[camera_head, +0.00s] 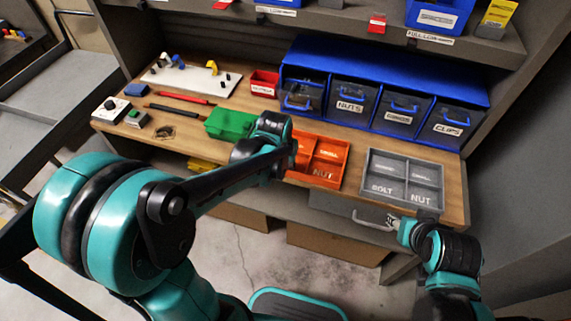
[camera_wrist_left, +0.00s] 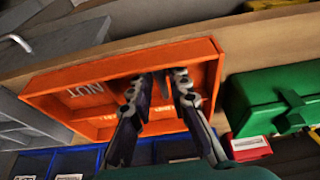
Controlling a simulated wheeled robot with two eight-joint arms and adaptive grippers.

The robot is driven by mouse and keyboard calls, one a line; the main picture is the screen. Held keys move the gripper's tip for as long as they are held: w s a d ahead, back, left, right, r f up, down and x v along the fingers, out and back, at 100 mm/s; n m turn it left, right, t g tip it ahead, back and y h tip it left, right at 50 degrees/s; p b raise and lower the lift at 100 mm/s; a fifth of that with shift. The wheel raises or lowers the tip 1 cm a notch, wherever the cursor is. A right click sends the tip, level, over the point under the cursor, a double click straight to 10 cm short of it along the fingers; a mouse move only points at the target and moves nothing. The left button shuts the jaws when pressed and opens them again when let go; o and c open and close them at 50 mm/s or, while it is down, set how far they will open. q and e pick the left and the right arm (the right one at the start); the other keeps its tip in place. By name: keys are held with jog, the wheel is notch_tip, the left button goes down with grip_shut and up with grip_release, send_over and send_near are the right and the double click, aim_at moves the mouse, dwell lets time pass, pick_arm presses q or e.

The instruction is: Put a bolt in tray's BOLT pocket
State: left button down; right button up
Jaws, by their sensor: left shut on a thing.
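The orange tray (camera_head: 345,165) stands on the bench with its pockets facing up; NUT shows on one front pocket. It fills the middle of the left wrist view (camera_wrist_left: 60,80). My left gripper (camera_wrist_left: 162,80) is over the tray's front pocket beside the NUT pocket, its fingertips low near the front wall. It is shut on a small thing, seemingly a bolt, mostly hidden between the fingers. In the head view my left arm hides the fingertips and that pocket. A grey tray (camera_head: 404,178) with BOLT and NUT labels stands to the right. My right arm's end is by the drawer; its jaws are unclear.
A green box (camera_head: 228,124) stands left of the orange tray. Blue-framed bins (camera_head: 350,98) line the back, one labelled NUTS. A red bin (camera_head: 264,83) and a white board (camera_head: 190,78) are further left. A drawer handle (camera_head: 373,222) juts from the bench front.

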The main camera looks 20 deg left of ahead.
pick_arm(q)
jog(key=shift+f, duration=0.15)
jog(key=c, duration=1.4)
grip_release()
jog(key=shift+c, duration=0.2)
jog(key=shift+r, duration=0.2)
jog(key=shift+s+r, duration=0.1)
jog(key=shift+r, duration=0.25)
jog(key=p+v, duration=0.5)
jog(key=v, duration=0.6)
jog(key=s+a+r+t, duration=0.2)
jog(key=s+t, duration=0.1)
jog(key=s, duration=0.8)
jog(key=shift+s+a+r+t, duration=0.15)
jog(key=shift+a+t, duration=0.1)
jog(key=shift+t, duration=0.05)
